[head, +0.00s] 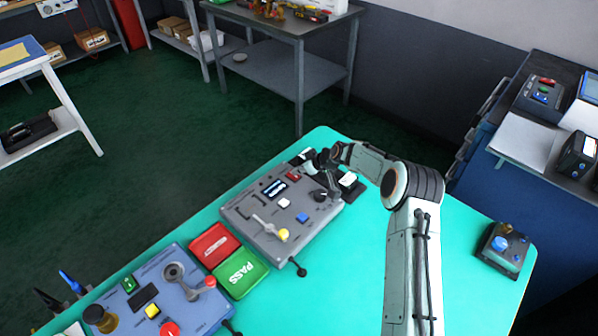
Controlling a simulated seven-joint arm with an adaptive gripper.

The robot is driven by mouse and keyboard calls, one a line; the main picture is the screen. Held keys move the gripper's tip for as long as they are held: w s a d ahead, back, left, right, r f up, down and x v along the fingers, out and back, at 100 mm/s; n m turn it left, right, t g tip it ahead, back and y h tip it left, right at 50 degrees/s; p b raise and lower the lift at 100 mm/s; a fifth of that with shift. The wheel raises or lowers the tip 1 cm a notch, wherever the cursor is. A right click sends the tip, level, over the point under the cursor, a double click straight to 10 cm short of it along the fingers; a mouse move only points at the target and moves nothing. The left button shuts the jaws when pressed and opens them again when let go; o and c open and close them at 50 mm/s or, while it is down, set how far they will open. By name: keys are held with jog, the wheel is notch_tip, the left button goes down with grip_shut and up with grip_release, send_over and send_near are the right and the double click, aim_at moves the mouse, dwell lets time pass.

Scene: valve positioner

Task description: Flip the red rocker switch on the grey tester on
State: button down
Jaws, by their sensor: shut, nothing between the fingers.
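The grey tester (245,207) lies on the teal bench top, a flat box with several controls. A small red part near its far edge looks like the red rocker switch (293,176); its on or off position is too small to tell. A dark display (274,188) sits to its left and a black round knob (319,196) to its right. My gripper (333,188) is shut and empty, pointing down near the tester's far right corner, just right of the switch and close to the knob. Whether the fingertips touch anything cannot be told.
A red tray (213,244) and a green PASS tray (241,273) lie left of the tester. A blue control box (190,307) is at lower left. Dark items (351,185) lie behind my gripper.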

jog(key=shift+r, duration=0.55)
jog(key=r, duration=0.3)
jog(key=shift+s+d, duration=0.2)
jog(key=shift+d, duration=0.05)
jog(key=s+d+f+v, duration=0.1)
jog(key=v, duration=0.8)
jog(key=shift+s+d, duration=0.15)
jog(key=shift+s, duration=0.05)
jog(key=shift+r, duration=0.15)
